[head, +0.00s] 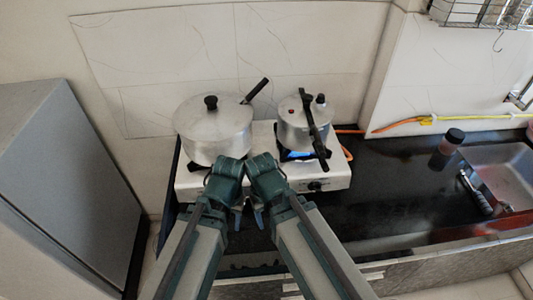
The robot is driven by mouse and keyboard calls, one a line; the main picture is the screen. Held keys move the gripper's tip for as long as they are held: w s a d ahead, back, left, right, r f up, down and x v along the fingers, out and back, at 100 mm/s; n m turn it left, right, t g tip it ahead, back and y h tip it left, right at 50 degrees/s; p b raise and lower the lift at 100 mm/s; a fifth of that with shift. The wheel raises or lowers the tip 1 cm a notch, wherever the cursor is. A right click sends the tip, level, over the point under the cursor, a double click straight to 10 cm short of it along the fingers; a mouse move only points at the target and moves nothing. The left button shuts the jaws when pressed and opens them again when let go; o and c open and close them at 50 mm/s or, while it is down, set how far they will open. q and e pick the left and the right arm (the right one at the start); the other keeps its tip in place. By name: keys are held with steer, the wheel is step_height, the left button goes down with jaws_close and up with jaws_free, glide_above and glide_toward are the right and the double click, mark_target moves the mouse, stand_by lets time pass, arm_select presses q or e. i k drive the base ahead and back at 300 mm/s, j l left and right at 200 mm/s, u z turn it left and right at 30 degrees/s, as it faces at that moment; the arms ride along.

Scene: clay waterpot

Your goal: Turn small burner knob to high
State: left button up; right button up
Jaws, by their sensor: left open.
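A white two-burner stove (335,176) stands on the dark counter. Its right knob (315,186) is small and black, on the front face below the smaller pot; its exact setting is too small to read. A blue flame (297,154) shows under that pot. The left part of the stove front, where another knob may be, is hidden behind my arms. My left gripper (239,213) is open in front of the stove's left-centre, left of the visible knob and apart from it. My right gripper (259,217) is close beside it, mostly hidden by its own wrist.
A large lidded pot (213,128) sits on the left burner, its handle pointing up right. A pressure cooker (295,130) sits on the right burner, its black handle reaching toward the front. An orange hose (390,125) runs behind. A dark bottle (447,148) and sink (500,170) are right.

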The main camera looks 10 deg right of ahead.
mark_target(315, 187)
steer(key=k+z, duration=0.3)
steer(key=k, duration=0.35)
steer(key=k+l+z, duration=0.2)
steer(key=k+z, duration=0.15)
steer(key=k, duration=0.3)
